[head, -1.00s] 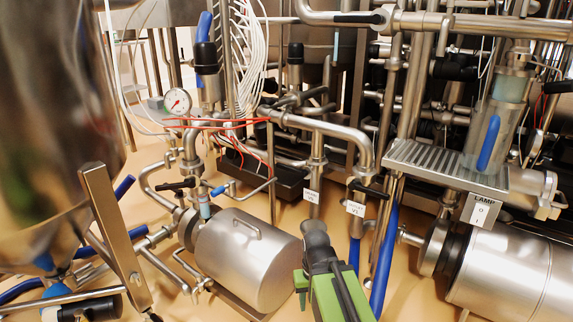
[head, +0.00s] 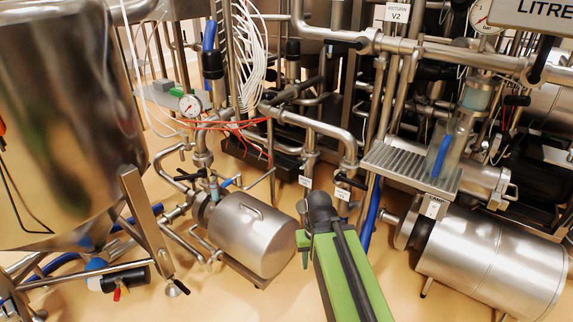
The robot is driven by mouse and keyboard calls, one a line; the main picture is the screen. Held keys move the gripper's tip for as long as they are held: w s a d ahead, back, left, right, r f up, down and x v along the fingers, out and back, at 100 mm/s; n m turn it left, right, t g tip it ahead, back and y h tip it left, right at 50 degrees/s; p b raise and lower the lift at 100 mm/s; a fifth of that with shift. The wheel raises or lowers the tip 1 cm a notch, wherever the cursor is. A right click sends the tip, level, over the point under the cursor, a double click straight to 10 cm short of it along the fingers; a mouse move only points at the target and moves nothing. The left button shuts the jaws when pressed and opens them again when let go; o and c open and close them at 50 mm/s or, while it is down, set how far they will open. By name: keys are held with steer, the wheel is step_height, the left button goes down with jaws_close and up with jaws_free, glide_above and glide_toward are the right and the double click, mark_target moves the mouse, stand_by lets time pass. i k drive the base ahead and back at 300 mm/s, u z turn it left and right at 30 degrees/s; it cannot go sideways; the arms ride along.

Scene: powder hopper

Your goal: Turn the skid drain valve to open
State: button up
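Two small valves with black handles and white tags stand at the middle of the head view: one with a left tag (head: 305,181), the other with a right tag (head: 342,194). The tags are too small to read, so I cannot tell which valve is the skid drain valve. The right valve's black handle (head: 350,182) lies across its pipe above a blue hose. My green arm rises from the bottom edge, and its dark end (head: 320,205) appears just below and in front of these valves. My gripper's fingers are not clearly seen, and no contact with a handle is visible.
A steel motor housing (head: 252,235) stands left of my arm, and a larger steel cylinder (head: 495,262) lies at right. A ribbed step (head: 412,168) juts out above it. A big steel hopper (head: 65,130) fills the left. Bare floor shows around my arm.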

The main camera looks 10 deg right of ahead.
mark_target(298, 165)
steer(key=k, duration=0.9)
steer(key=u, duration=0.65)
steer(key=i, duration=1.7)
steer(key=z, duration=0.6)
steer(key=i, duration=0.5)
steer(key=z, duration=0.4)
